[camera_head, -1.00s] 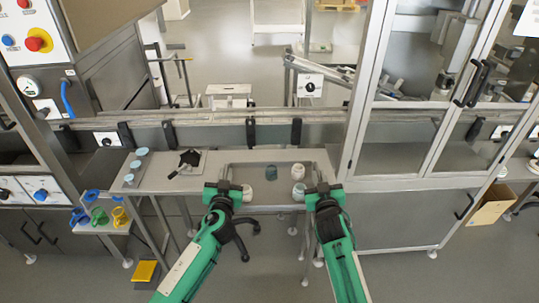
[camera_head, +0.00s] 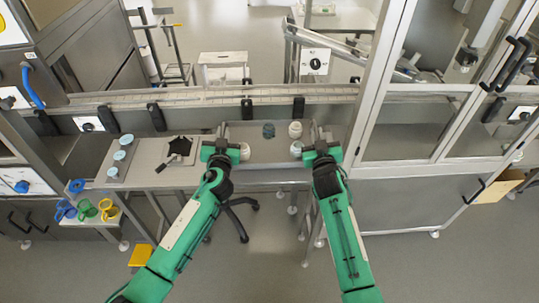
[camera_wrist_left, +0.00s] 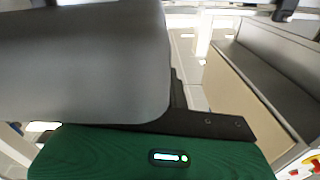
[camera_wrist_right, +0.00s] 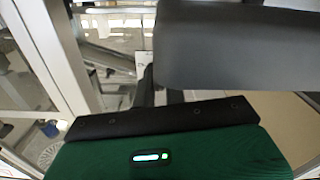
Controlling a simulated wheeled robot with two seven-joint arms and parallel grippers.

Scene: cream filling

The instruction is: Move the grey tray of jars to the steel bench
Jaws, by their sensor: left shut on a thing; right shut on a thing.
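Another pale jar (camera_head: 244,151) is at the left, beside my left gripper (camera_head: 221,145). My left gripper is shut on the tray's left side. My right gripper (camera_head: 322,147) is shut on its right side. Grey tray wall fills much of the left wrist view (camera_wrist_left: 85,65) and right wrist view (camera_wrist_right: 235,48). Whether the tray touches the bench is unclear.
A small tray of light-blue-topped jars (camera_head: 120,157) and a dark tool on a plate (camera_head: 180,151) lie to the left. A conveyor rail (camera_head: 200,98) runs behind. A glass-doored cabinet (camera_head: 430,120) stands close on the right. Coloured cups (camera_head: 85,209) are at lower left.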

